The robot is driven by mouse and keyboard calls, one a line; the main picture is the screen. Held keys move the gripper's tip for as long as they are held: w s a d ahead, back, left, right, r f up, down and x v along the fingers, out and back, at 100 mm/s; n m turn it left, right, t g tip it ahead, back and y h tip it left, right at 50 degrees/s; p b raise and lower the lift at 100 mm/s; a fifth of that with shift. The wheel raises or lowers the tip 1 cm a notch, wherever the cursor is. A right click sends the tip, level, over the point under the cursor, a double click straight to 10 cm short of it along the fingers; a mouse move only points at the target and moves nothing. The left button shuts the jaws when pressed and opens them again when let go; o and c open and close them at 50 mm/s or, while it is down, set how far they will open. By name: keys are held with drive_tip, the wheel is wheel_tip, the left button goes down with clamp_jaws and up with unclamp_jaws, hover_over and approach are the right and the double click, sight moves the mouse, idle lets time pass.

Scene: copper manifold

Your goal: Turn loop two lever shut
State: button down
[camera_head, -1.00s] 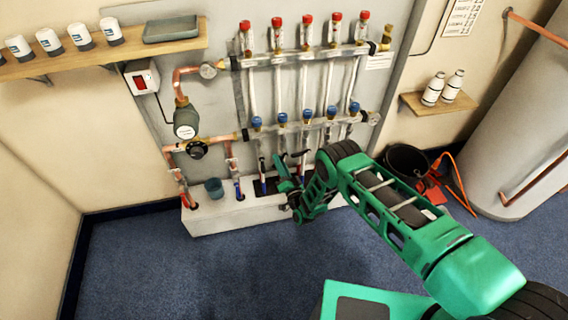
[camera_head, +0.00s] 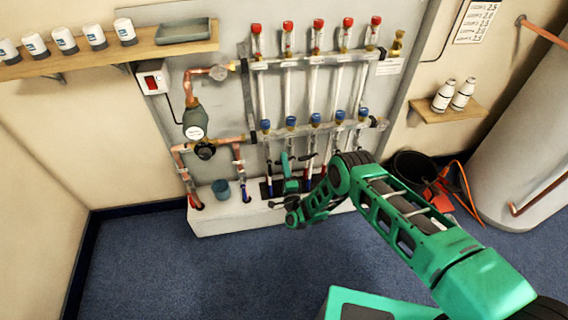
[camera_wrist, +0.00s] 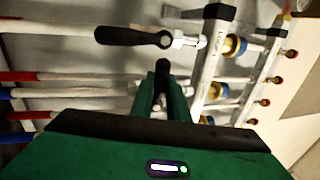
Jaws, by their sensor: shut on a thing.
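My gripper (camera_wrist: 161,98) is in front of the lower manifold bar (camera_wrist: 207,62) and shut on a short black lever (camera_wrist: 162,72). That lever sticks up between the fingers, seemingly across its pipe; its base is hidden by my gripper. Another black lever (camera_wrist: 133,36) beside it lies along its pipe, its metal valve end toward the bar. The labels on the bar are too blurred to read surely. In the head view my gripper (camera_head: 289,168) is at the pipes below the blue-capped lower bar (camera_head: 318,127).
Red-capped tubes (camera_head: 318,38) stand along the upper bar. A pump (camera_head: 194,122) and a blue-grey cup (camera_head: 221,189) are to the left. A black bucket (camera_head: 412,166) with an orange hose stands to the right. The blue carpet (camera_head: 220,270) in front is clear.

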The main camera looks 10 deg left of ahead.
drive_tip(key=shift+d+f+m, duration=0.15)
drive_tip(key=shift+d+m, duration=0.1)
drive_tip(key=shift+m, duration=0.05)
drive_tip(key=c, duration=1.7)
unclamp_jaws()
drive_tip(key=shift+c, duration=0.2)
drive_tip(key=shift+a, duration=0.1)
drive_tip(key=shift+s, duration=0.1)
drive_tip(key=v, duration=1)
drive_tip(key=shift+s+f, duration=0.1)
drive_tip(key=shift+s, duration=0.15)
